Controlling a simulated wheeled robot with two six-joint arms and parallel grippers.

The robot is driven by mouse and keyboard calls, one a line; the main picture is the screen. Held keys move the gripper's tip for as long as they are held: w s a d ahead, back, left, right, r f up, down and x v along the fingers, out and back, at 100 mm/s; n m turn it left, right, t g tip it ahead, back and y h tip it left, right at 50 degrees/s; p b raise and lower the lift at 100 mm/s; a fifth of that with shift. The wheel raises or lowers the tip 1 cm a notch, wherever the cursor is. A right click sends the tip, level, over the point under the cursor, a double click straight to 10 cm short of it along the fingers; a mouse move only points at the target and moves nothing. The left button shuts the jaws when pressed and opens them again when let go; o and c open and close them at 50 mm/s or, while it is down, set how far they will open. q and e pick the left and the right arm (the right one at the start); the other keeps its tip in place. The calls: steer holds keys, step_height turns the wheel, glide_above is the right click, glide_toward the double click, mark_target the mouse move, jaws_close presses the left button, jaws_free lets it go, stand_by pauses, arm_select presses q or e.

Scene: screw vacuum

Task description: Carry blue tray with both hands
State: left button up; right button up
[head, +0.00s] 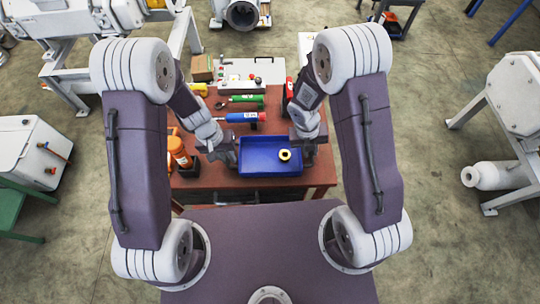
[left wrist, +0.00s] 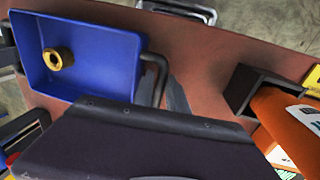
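The blue tray (head: 262,170) is at the front of the red-brown table, a shallow rectangular box holding a brass ring (head: 285,155). In the left wrist view the tray (left wrist: 105,62) is at upper left, with a dark handle (left wrist: 154,78) on its near end and the ring (left wrist: 60,57) inside. My left gripper (head: 230,155) is at the tray's left end; a grey fingertip shows beside the handle. My right gripper (head: 308,148) is at the right end. Whether the tray touches the table is also unclear.
Orange bottles (head: 179,152) stand left of my left gripper. A blue tube (head: 242,117) and a green tube (head: 246,98) lie behind the tray. A red bottle (head: 289,88) stands near my right arm. The table's front edge (head: 255,184) is just before the tray.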

arm_select(q)
steer(key=shift+d+f, duration=0.1)
steer(key=shift+f, duration=0.45)
arm_select(e)
steer(key=shift+d+f, duration=0.1)
steer(key=shift+f, duration=0.5)
arm_select(q)
jaws_close()
arm_select(e)
jaws_close()
arm_select(q)
steer(key=shift+r, duration=0.1)
arm_select(e)
steer(key=shift+r, duration=0.1)
